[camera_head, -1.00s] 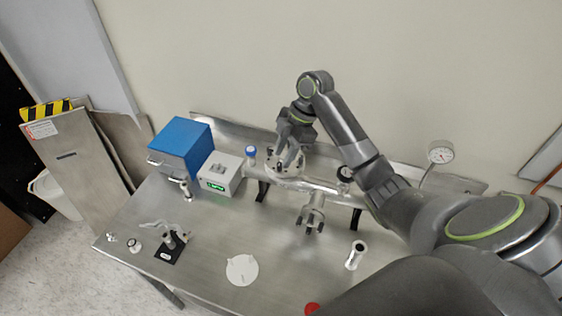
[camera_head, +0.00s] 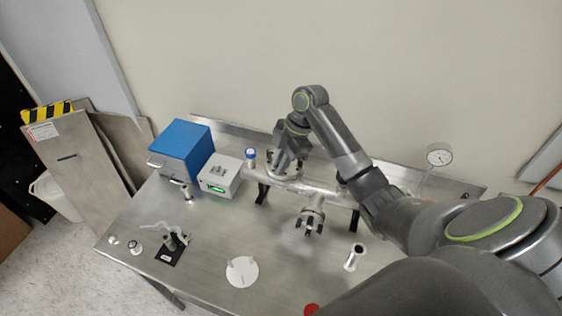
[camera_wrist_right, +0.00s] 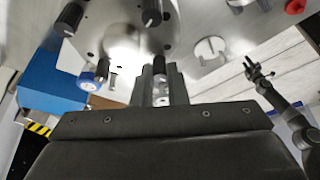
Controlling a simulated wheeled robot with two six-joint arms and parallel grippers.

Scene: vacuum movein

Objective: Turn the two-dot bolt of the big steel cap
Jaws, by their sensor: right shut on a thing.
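The big steel cap (camera_head: 297,179) sits on the steel tube near the back of the table, mostly hidden by my right gripper. In the right wrist view the cap (camera_wrist_right: 120,42) is a shiny disc with several dark bolts at its rim. My right gripper (camera_head: 284,167) points down at the cap. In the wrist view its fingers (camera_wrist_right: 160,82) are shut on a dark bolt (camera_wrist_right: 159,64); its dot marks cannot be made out. My left gripper (camera_wrist_right: 260,73) shows at the right of the wrist view, off the table, with its fingers apart and empty.
A white control box (camera_head: 219,174) and a blue box (camera_head: 182,149) stand left of the cap. A clawed side port (camera_head: 311,217) juts forward. A white disc (camera_head: 242,271) lies in front, with bare table around it.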

